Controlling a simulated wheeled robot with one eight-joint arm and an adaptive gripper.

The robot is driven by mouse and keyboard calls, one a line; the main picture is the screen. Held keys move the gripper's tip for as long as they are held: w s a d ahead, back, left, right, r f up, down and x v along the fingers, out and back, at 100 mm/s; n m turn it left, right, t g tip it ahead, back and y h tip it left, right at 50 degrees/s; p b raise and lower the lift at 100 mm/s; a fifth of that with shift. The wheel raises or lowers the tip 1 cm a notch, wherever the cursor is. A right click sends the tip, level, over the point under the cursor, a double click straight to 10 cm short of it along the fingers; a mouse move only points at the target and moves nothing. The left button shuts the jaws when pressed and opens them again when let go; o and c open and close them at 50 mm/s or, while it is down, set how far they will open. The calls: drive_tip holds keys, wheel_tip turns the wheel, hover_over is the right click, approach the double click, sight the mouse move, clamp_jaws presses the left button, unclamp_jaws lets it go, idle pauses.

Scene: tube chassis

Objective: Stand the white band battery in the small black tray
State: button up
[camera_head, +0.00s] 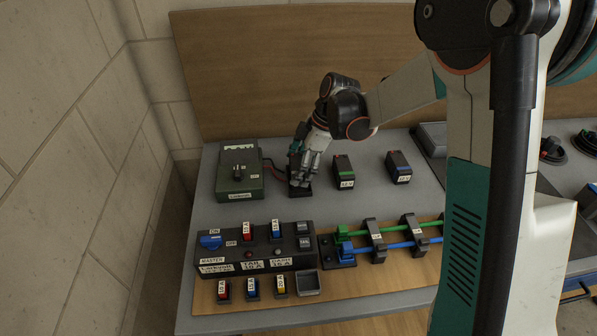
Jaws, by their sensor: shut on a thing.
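My gripper (304,172) points down at the back of the bench, beside the green box. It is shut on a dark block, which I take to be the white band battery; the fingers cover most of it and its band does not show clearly. A low black base (301,193) shows under the fingertips, and red leads run towards it from the green box. I cannot tell whether the block touches this base. A small black tray (308,284) with a grey rim lies empty at the front, beside the row of fuses.
A green-marked battery (344,171) and a blue-marked battery (398,167) stand to the right. The green box (239,172) is at left. A black fuse panel (255,249) and green and blue rods (385,241) lie in front. A wooden board (290,70) rises behind.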

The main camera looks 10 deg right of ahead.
drive_tip(key=shift+f, duration=0.8)
drive_tip(key=shift+r, duration=0.1)
drive_tip(key=o, duration=1.7)
drive_tip(key=shift+c, duration=0.2)
